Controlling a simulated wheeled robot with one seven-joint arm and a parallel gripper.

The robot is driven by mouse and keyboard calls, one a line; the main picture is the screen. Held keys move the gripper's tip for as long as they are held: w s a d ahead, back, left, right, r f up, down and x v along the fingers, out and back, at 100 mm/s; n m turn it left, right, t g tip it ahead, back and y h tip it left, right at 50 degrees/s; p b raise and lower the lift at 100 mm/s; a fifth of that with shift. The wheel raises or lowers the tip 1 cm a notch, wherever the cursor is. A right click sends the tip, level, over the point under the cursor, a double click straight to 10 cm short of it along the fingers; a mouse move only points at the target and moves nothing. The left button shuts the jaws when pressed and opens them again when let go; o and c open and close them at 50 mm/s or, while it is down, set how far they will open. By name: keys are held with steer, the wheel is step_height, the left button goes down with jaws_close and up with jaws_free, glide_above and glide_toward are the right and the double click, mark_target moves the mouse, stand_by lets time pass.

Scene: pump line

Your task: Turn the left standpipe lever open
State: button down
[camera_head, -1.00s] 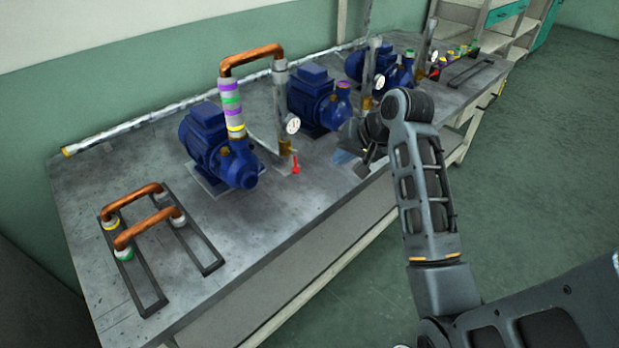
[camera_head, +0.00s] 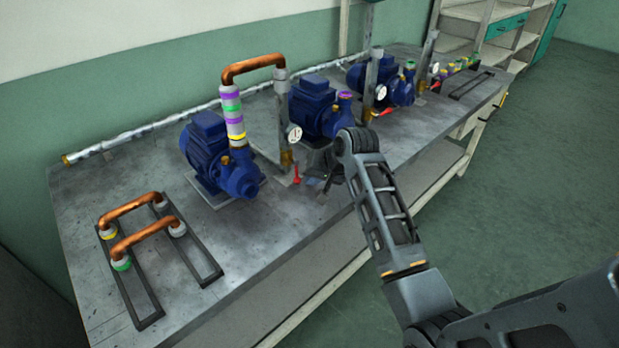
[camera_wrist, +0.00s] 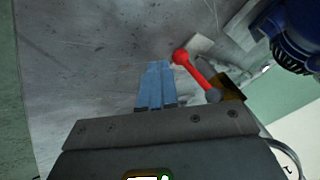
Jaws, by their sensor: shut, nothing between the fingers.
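The left standpipe (camera_head: 284,125) is a grey upright pipe with a round white gauge and a brass fitting low down. Its red lever (camera_head: 296,174) sits at the foot and points down toward the table's front edge. In the wrist view the red lever (camera_wrist: 195,72) runs slantwise from a grey pivot to a round red knob. My gripper (camera_head: 325,184) is just right of the lever, partly hidden by my arm. In the wrist view its blue fingers (camera_wrist: 156,66) are together and empty, with their tips close beside the knob. I cannot tell whether they touch it.
The left blue pump (camera_head: 215,155) stands left of the standpipe, joined by a copper bend (camera_head: 252,65). The middle pump (camera_head: 318,105) is behind my gripper. Copper pipe pieces lie on a black rack (camera_head: 150,280) at the left. The table's front strip is bare.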

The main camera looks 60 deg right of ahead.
mark_target(297, 174)
steer(key=shift+w+a+f, duration=0.15)
steer(key=shift+w, duration=0.3)
steer(key=shift+w, duration=0.1)
steer(key=shift+w+a+y+p, duration=0.25)
steer(key=shift+y+p, duration=0.05)
steer(key=shift+p, duration=0.5)
steer(key=shift+w+a, duration=0.1)
steer(key=shift+w, duration=0.05)
